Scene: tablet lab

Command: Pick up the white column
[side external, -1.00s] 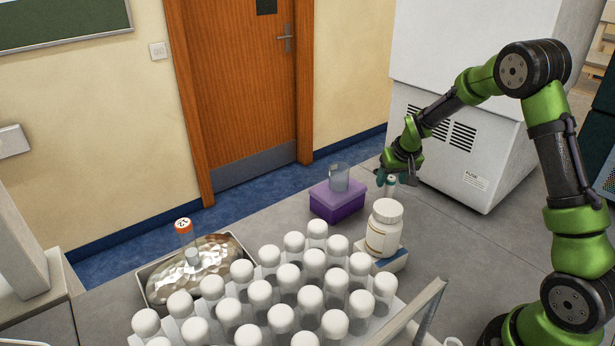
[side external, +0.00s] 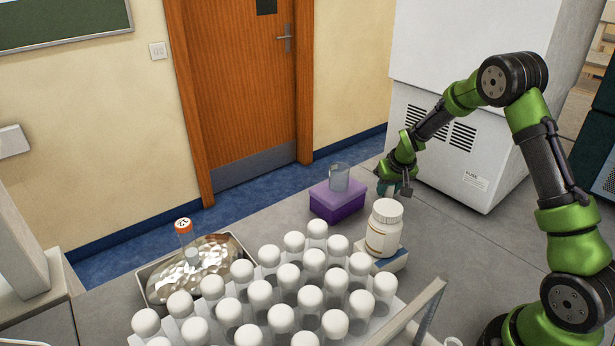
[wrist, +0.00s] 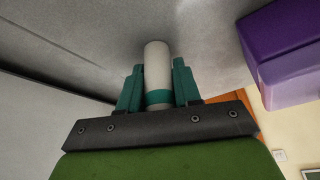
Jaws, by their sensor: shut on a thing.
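The white column (wrist: 157,65) is a pale cylinder with a teal band, upright between the two teal fingers in the wrist view. My gripper (wrist: 158,88) is shut on it, one finger on each side. In the side external view my gripper (side external: 392,188) is low over the bench, just behind the white bottle. The column is mostly hidden there by the gripper and the bottle. I cannot tell whether its far end touches the bench.
A white screw-cap bottle (side external: 384,232) on a small block stands just in front of my gripper. A purple box (side external: 337,203) with a glass beaker (side external: 339,178) is to the left. Several white-capped vials (side external: 288,276) fill the front. A foil-like tray (side external: 150,293) lies left. Bench on the right is clear.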

